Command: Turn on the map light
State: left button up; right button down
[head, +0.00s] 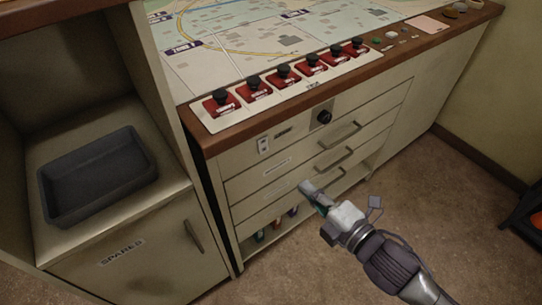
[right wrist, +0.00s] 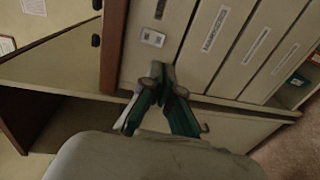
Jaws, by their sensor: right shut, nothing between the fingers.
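The map (head: 235,40) lies on the console top. A small white switch plate (head: 264,145) is on the console's front panel, left of a round black knob (head: 324,117). The labels beside them are too small to read. My right gripper (head: 306,188) is shut and empty, in front of the drawers, below and right of the switch plate in the head view. In the right wrist view its closed fingertips (right wrist: 162,68) appear just below the switch plate (right wrist: 153,38), not visibly touching it. A black knob (right wrist: 96,40) shows to its left. My left gripper is out of view.
Drawers with bar handles (head: 334,159) fill the console front, above an open shelf with small bottles (head: 260,236). Red blocks with black knobs (head: 222,102) line the map's front edge. A dark tray (head: 97,175) sits on the cabinet at left.

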send_near(265, 150)
jog(key=x, duration=0.3)
jog(key=b+x, duration=0.1)
jog(key=x, duration=0.2)
jog(key=shift+w+a, duration=0.1)
jog(key=shift+a, duration=0.05)
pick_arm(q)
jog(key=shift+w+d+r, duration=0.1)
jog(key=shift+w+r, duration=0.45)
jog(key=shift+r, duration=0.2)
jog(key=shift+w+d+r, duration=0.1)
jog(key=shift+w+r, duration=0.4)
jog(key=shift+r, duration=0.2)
pick_arm(e)
jog(key=shift+w+a+f, duration=0.1)
jog(key=shift+w+a, duration=0.25)
jog(key=shift+w, duration=0.05)
jog(key=shift+w+f+b, duration=0.1)
jog(key=shift+w+b, duration=0.05)
jog(key=shift+b, duration=0.2)
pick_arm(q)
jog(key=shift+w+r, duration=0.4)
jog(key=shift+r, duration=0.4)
